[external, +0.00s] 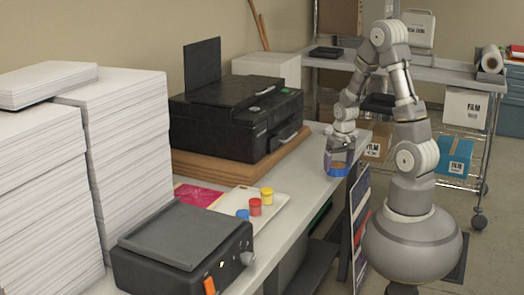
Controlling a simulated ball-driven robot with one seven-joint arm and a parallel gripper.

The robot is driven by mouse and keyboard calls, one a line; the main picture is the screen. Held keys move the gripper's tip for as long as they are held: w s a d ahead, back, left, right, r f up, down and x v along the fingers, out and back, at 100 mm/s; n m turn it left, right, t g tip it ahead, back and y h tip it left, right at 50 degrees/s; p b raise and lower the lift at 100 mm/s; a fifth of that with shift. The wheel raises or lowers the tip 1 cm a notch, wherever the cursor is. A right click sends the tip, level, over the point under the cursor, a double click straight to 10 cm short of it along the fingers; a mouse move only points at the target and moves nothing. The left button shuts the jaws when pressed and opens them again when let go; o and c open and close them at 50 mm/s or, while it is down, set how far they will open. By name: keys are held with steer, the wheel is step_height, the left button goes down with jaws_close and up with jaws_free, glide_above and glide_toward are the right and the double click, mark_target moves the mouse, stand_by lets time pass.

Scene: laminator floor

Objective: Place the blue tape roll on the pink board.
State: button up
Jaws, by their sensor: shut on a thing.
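My gripper (339,153) is at the right edge of the table, to the right of the printer. It points down and is shut on the blue tape roll (337,172), which has an orange-brown inside. I cannot tell whether the roll touches the table top. The pink board (198,194) lies flat on the table, to the left of my gripper, between the paper stacks and the white tray. Nothing is seen on its visible part.
A white tray (268,206) beside the pink board holds small blue, red and yellow pots. The black printer (236,118) stands on a wooden base (215,171) between board and gripper. A dark laminator (180,252) is in front. Tall paper stacks (120,140) stand left.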

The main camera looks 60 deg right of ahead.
steer(key=shift+s+a, duration=0.15)
steer(key=shift+s, duration=0.1)
step_height(320, 180, up, 12)
steer(key=w+a+r+n+p, duration=0.2)
steer(key=w+a, duration=0.1)
steer(key=w, duration=0.9)
steer(key=n+y+p, duration=0.1)
steer(key=n+p, duration=0.3)
steer(key=n, duration=0.3)
glide_above(206, 200)
step_height(206, 200, down, 3)
steer(key=f+b, duration=0.1)
steer(key=f, duration=0.6)
steer(key=f+b, duration=0.1)
steer(key=f, duration=0.7)
steer(key=shift+s+d+b, duration=0.15)
steer(key=shift+s+b, duration=0.05)
steer(key=shift+b, duration=0.1)
steer(key=shift+r, duration=0.1)
